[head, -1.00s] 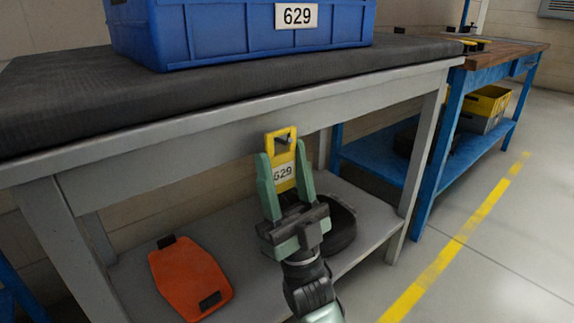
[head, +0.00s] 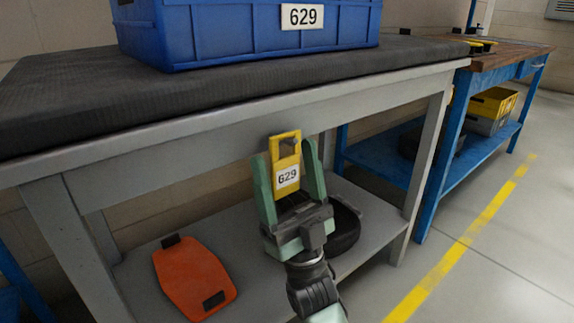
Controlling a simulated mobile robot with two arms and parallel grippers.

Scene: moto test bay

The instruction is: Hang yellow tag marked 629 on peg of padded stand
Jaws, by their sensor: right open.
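The yellow tag (head: 287,152) with a white 629 label hangs upright at the front rail of the padded stand (head: 190,138). The tip of the peg (head: 296,141) shows in the tag's top opening. My right gripper (head: 288,162) is open, with one green finger on each side of the tag. The right finger stands apart from the tag; whether the left finger touches it I cannot tell. My left gripper is not in view.
A blue crate (head: 235,40) labelled 629 sits on the stand's black pad. On the lower shelf are an orange pad (head: 194,280) and a round black item (head: 344,228). A blue workbench (head: 452,150) stands to the right. The floor in front is clear.

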